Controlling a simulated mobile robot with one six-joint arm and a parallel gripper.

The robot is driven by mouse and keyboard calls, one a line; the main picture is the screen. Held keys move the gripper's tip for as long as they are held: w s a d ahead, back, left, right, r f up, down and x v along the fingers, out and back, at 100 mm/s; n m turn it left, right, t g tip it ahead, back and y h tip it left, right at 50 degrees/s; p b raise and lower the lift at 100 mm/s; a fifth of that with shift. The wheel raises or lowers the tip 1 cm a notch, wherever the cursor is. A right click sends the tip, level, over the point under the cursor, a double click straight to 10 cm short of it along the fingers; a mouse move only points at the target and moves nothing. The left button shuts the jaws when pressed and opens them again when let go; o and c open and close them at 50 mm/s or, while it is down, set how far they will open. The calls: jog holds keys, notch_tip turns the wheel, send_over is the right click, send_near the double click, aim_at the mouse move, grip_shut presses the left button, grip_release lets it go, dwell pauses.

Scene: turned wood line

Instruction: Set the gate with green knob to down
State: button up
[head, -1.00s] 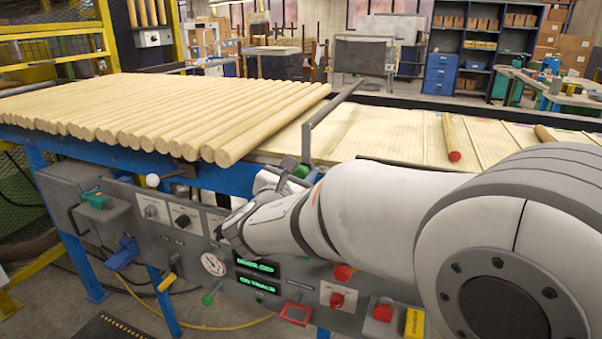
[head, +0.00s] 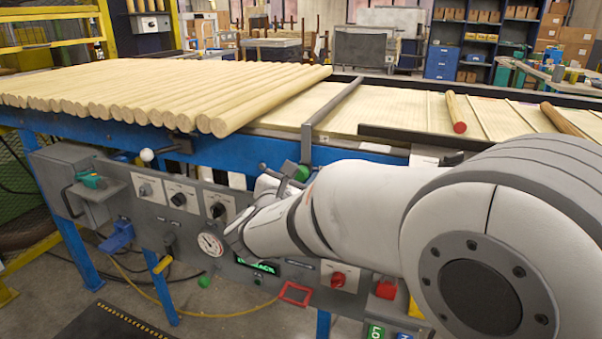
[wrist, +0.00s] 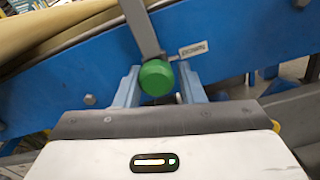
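The green knob (head: 301,173) sits at the low front end of the gate's grey lever, at the table's front edge. The gate's grey bar (head: 335,105) runs back across the table, just right of the row of rods. In the wrist view the green knob (wrist: 157,77) lies between the two blue-grey fingers of my gripper (wrist: 158,74), with the gate's lever (wrist: 140,28) rising above it. The fingers are apart, one on each side of the knob; I cannot tell whether they touch it. In the head view my arm hides most of the gripper.
Pale rods (head: 160,95) lie in a row left of the gate. A red-ended rod (head: 455,112) lies on the slatted bed to the right. A white-knobbed lever (head: 147,155) sticks out at the left. Below is a grey control panel with a gauge (head: 210,243) and a red frame (head: 295,294).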

jog(key=o, duration=0.3)
jog(key=shift+r, duration=0.1)
jog(key=shift+o, duration=0.2)
jog(key=p+v, duration=0.1)
jog(key=v, duration=0.6)
jog(key=shift+s+a, duration=0.15)
jog(key=shift+s, duration=0.2)
